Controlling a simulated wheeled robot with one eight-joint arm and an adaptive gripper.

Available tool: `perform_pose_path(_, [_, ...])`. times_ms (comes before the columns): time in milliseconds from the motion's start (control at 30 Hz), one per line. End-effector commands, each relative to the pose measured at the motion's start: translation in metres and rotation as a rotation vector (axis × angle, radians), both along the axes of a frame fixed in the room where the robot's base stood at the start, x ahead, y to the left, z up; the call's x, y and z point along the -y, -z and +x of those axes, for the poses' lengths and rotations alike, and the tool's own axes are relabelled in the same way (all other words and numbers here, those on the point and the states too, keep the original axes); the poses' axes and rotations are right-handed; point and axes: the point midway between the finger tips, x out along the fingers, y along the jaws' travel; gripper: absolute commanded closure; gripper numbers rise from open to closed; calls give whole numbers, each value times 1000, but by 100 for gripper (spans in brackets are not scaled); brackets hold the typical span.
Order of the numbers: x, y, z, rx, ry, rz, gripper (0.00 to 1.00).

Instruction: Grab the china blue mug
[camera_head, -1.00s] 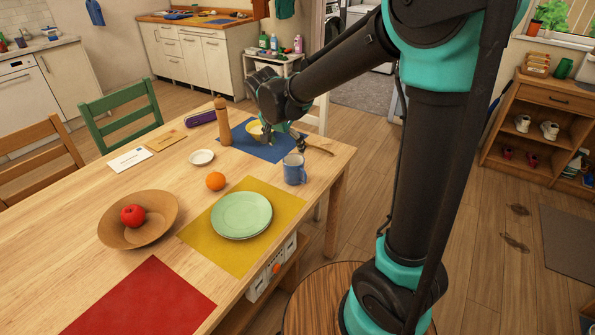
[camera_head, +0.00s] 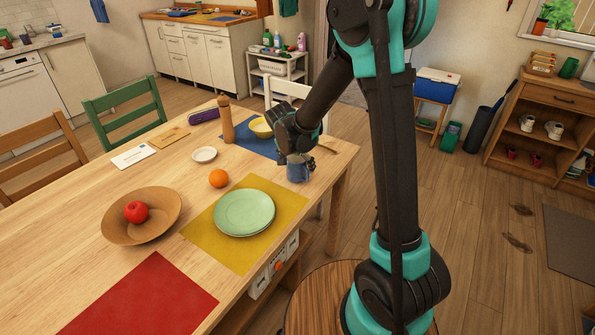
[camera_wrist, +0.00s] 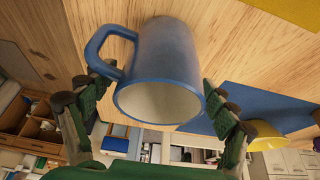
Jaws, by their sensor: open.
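The china blue mug (camera_head: 297,172) stands on the wooden table, near its right edge behind the yellow mat. My gripper (camera_head: 299,158) is right at the mug, coming in from behind and above, and hides part of its top. In the wrist view the mug (camera_wrist: 160,65) fills the upper middle, with its pale inside facing the camera and its handle at the upper left. My gripper (camera_wrist: 158,112) is open there, one finger on each side of the mug. I cannot tell whether either finger touches it.
A green plate (camera_head: 244,212) lies on the yellow mat (camera_head: 212,239) in front of the mug. A yellow bowl (camera_head: 260,128) on a blue mat is behind.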

Motion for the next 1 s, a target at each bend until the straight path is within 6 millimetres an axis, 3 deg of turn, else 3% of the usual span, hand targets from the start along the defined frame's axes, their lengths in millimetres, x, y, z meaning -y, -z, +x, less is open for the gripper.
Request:
perform_pose_path(333, [1,5,2,0,0,0,15])
perform_pose_path(833, [1,5,2,0,0,0,77])
perform_pose_path(1000, [1,5,2,0,0,0,79])
